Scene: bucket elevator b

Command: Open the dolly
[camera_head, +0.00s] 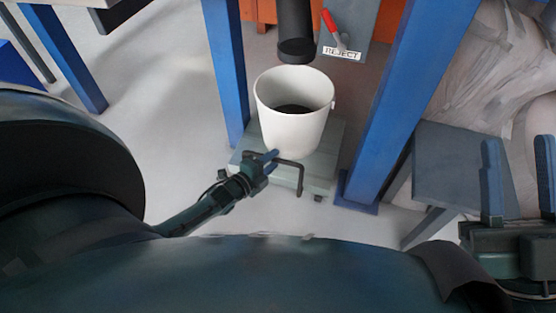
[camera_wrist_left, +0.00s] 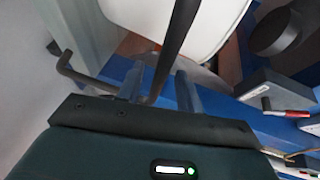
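The dolly (camera_head: 322,170) is a low grey-green platform on the floor under a white bucket (camera_head: 290,125). A dark bent handle (camera_head: 299,180) is at its near side. My left gripper (camera_head: 271,161) is at the left part of this handle. In the left wrist view the dark handle bar (camera_wrist_left: 168,55) passes between the two fingers (camera_wrist_left: 158,88), with gaps seen on both sides, so the gripper looks open around it. The bucket's white wall (camera_wrist_left: 165,18) is just beyond. My right gripper (camera_head: 519,180) is open and empty at the right edge.
Blue posts (camera_head: 226,70) and (camera_head: 405,100) flank the bucket. A dark pipe (camera_head: 296,35) hangs above it. A red lever with a REJECT label (camera_head: 342,53) is behind. A grey plate (camera_head: 465,165) stands at right. The floor (camera_head: 165,110) at left is clear.

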